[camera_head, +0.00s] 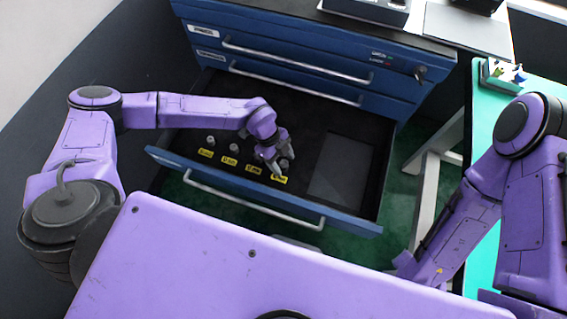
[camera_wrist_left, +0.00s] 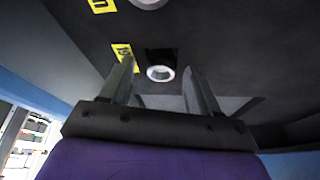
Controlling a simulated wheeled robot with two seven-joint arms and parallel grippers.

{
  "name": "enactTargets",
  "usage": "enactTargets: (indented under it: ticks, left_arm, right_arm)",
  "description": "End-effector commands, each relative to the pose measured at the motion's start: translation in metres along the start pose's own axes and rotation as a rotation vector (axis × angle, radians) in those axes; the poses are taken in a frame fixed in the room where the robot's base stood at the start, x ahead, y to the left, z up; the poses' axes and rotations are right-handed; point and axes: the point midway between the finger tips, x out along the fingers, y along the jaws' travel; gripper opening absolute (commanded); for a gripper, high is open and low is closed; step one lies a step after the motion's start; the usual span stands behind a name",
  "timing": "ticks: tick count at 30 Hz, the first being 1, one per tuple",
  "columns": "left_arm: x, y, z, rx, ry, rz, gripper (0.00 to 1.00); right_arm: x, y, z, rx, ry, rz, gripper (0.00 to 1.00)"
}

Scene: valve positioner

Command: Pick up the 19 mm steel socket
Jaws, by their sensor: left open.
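Several small steel sockets stand in a row in the open dark drawer, each by a yellow label. The rightmost one, which I take for the 19 mm socket (camera_head: 284,164), is by the last label (camera_head: 281,179), too small to read. My left gripper (camera_head: 281,161) is open and points down at this socket. In the left wrist view, the socket (camera_wrist_left: 160,73) shows as a bright ring between the two finger tips. I cannot tell whether the fingers have reached down around it. My right arm is at the right, and its gripper is hidden.
The drawer's front panel and handle (camera_head: 255,203) lie on the near side. A flat grey panel (camera_head: 342,168) lies right of the sockets. Other sockets (camera_head: 234,147) stand left of my gripper. The blue cabinet (camera_head: 290,50) rises behind, and a turquoise-topped table (camera_head: 484,122) is at the right.

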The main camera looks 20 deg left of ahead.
Motion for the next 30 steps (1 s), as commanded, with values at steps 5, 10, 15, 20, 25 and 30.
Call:
enactTargets:
  ticks: [5, 10, 15, 20, 25, 30]
  left_arm:
    - [0.001, -0.001, 0.0, 0.001, 0.0, -0.001, 0.61]
    - [0.001, -0.001, 0.0, 0.002, 0.0, 0.0, 0.12]
    - [0.001, -0.001, -0.001, 0.003, 0.0, 0.0, 0.0]
    - [-0.001, -0.001, -0.001, 0.003, 0.0, -0.001, 0.0]
    - [-0.015, -0.002, -0.007, 0.004, 0.0, -0.003, 0.0]
    - [-0.045, 0.016, -0.029, 0.008, 0.001, -0.002, 0.0]
  right_arm:
    - [0.0, 0.0, 0.0, 0.0, 0.0, 0.0, 0.43]
    - [0.0, 0.0, 0.0, 0.0, 0.0, 0.0, 0.43]
    - [0.0, 0.0, 0.0, 0.0, 0.0, 0.0, 0.43]
    - [0.0, 0.0, 0.0, 0.0, 0.0, 0.0, 0.43]
    - [0.001, 0.0, 0.001, 0.0, 0.0, 0.0, 0.43]
    - [0.004, 0.0, 0.002, 0.0, 0.0, 0.0, 0.43]
